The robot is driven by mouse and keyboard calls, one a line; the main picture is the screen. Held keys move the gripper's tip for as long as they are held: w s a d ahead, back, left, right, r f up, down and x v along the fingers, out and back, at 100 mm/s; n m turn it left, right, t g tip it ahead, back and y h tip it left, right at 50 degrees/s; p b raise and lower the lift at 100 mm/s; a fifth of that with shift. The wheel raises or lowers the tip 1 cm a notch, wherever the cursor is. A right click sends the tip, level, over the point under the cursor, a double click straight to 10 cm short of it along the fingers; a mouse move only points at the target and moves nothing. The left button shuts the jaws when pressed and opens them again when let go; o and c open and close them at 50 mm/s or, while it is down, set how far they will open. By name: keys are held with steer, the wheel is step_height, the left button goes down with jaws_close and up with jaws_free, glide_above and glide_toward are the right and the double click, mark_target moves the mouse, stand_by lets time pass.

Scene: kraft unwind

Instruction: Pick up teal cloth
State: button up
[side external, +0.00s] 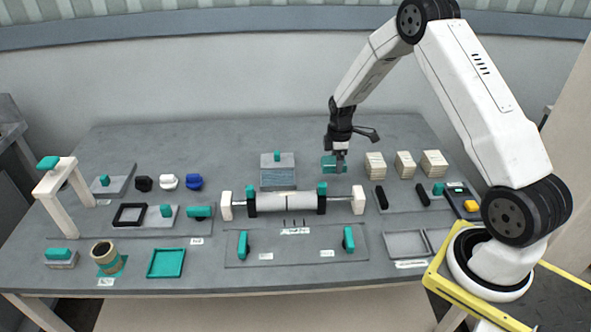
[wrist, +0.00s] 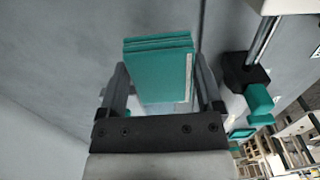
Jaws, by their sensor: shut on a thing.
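The teal cloth (wrist: 160,68) looks like a folded, layered teal block with a pale strip along one edge in the wrist view. My gripper (wrist: 162,92) has a finger on each side of it and is shut on it. In the side external view the teal cloth (side external: 329,163) is at the back of the table, right of centre, under my gripper (side external: 339,160). The fingers partly hide it. I cannot tell whether it touches the tabletop.
Several pale stacked blocks (side external: 405,164) stand just right of my gripper. A roller (side external: 290,202) between white end supports lies in front. A grey block with a teal knob (side external: 277,169) stands to the left. The table's back strip (side external: 230,133) is clear.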

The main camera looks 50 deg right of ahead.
steer(key=s+a+r, duration=0.1)
steer(key=s+r, duration=0.1)
steer(key=s, duration=0.1)
steer(key=s+a+r, duration=0.1)
steer(key=s+r, duration=0.1)
steer(key=s, duration=0.1)
steer(key=s+a+r, duration=0.1)
steer(key=s+r, duration=0.1)
steer(key=s, duration=0.2)
steer(key=shift+a, duration=0.35)
steer(key=o, duration=0.5)
steer(key=c, duration=0.4)
steer(key=w+a+f, duration=0.1)
steer(key=w, duration=0.6)
steer(key=w+a+f, duration=0.2)
steer(key=w, duration=0.5)
steer(key=w+a+f, duration=0.1)
steer(key=w+a, duration=0.1)
steer(key=w, duration=0.6)
steer(key=shift+a+f, duration=0.25)
steer(key=shift+f, duration=0.15)
steer(key=shift+w+a+f, duration=0.2)
steer(key=shift+w+a, duration=0.2)
steer(key=shift+w, duration=0.2)
